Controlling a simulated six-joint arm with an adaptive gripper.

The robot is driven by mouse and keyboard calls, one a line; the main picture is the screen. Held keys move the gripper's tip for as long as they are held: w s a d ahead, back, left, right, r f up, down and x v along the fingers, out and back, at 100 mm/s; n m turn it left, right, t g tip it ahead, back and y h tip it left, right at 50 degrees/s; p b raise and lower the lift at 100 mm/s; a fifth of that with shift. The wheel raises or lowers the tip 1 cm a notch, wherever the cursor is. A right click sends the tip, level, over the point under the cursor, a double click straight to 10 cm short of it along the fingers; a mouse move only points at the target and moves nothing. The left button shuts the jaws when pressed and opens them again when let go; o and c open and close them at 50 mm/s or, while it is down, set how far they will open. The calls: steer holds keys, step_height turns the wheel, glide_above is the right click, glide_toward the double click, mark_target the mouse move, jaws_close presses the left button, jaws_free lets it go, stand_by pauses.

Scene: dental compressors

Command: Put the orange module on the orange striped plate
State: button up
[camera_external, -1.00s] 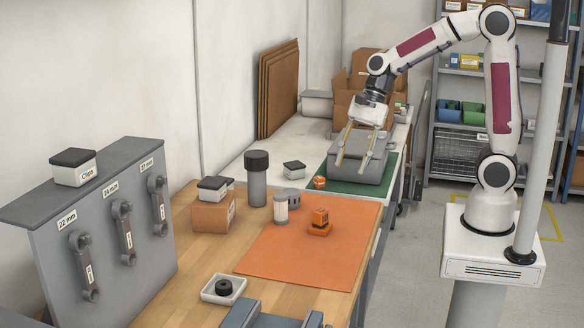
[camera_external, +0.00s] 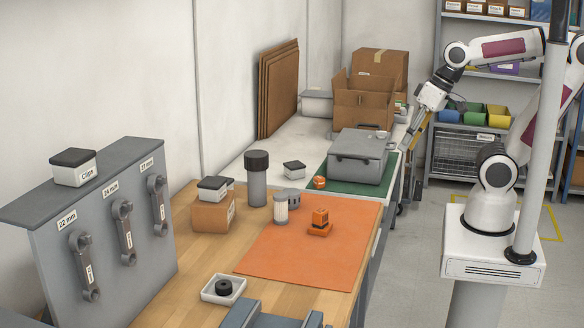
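A small orange block with a dark band (camera_external: 320,217) stands upright on a flat orange base (camera_external: 318,231), on the orange mat (camera_external: 290,262). A second, smaller orange piece (camera_external: 319,183) lies at the near left edge of the green mat (camera_external: 330,178), in front of the grey case. I cannot tell for certain which one is the module, and no stripes can be made out on any plate. My gripper (camera_external: 412,140) is right of the grey case, beyond the bench's right edge, pointing down and away from both orange pieces. Its fingers overlap edge-on; nothing is visible between them.
The grey case (camera_external: 358,158) stands on the green mat, with cardboard boxes (camera_external: 363,106) behind. The mat's front part is clear.

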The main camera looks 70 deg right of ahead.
steer(key=s+d+n, duration=0.1)
steer(key=s+n+h, duration=0.1)
steer(key=s+n, duration=0.1)
steer(key=shift+d+r+t, duration=0.1)
steer(key=shift+d+t, duration=0.2)
steer(key=shift+d, duration=0.1)
stand_by(1.1)
